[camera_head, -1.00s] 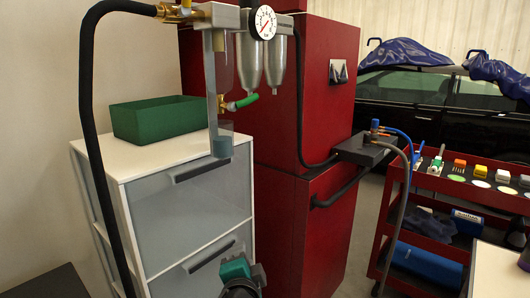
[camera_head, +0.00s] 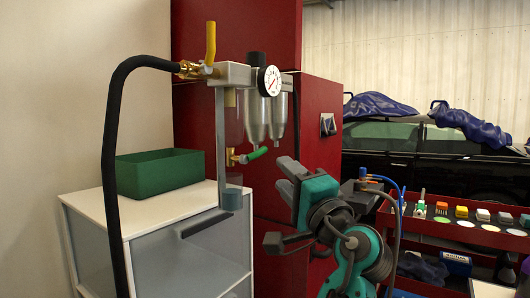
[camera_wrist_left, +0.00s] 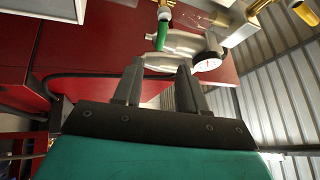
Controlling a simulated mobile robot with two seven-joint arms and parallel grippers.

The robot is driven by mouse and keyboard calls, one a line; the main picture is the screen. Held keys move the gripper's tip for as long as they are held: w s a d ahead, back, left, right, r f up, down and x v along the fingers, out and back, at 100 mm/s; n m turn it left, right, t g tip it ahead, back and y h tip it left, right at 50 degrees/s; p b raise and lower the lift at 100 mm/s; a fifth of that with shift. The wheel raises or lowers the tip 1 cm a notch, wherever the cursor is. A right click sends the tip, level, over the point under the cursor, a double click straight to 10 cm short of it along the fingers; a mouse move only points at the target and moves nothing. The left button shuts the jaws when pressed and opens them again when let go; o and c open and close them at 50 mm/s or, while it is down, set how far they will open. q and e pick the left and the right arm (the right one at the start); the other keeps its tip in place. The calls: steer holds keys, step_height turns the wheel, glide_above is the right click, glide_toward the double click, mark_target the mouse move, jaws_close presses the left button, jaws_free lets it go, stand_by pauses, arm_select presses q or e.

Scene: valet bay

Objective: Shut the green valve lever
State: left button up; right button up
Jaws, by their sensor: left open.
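The green valve lever (camera_head: 257,153) sticks out to the right, tilted slightly up, from a small brass valve (camera_head: 234,158) beneath the metal filter bowls. My left gripper (camera_head: 281,177) is raised to the right of the lever and a little lower in the head view, open and empty, apart from it. In the left wrist view, the green lever (camera_wrist_left: 162,36) hangs from the brass valve at the top, beyond and above the gap between the fingertips (camera_wrist_left: 158,70). My right gripper does not show.
A pressure gauge (camera_head: 270,80) and a yellow lever (camera_head: 210,42) are on the bar above. A black hose (camera_head: 112,150) hangs at left. A green bin (camera_head: 160,172) stands on the white cabinet (camera_head: 170,212). A red cart (camera_head: 450,235) with small items stands at right.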

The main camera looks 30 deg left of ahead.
mark_target(263, 153)
arm_select(q)
steer(key=p+x, duration=0.1)
steer(key=x, duration=1)
steer(key=shift+w+a+r, duration=0.1)
steer(key=shift+a+r, duration=0.05)
steer(key=shift+a, duration=0.05)
steer(key=shift+p, duration=0.3)
jaws_close()
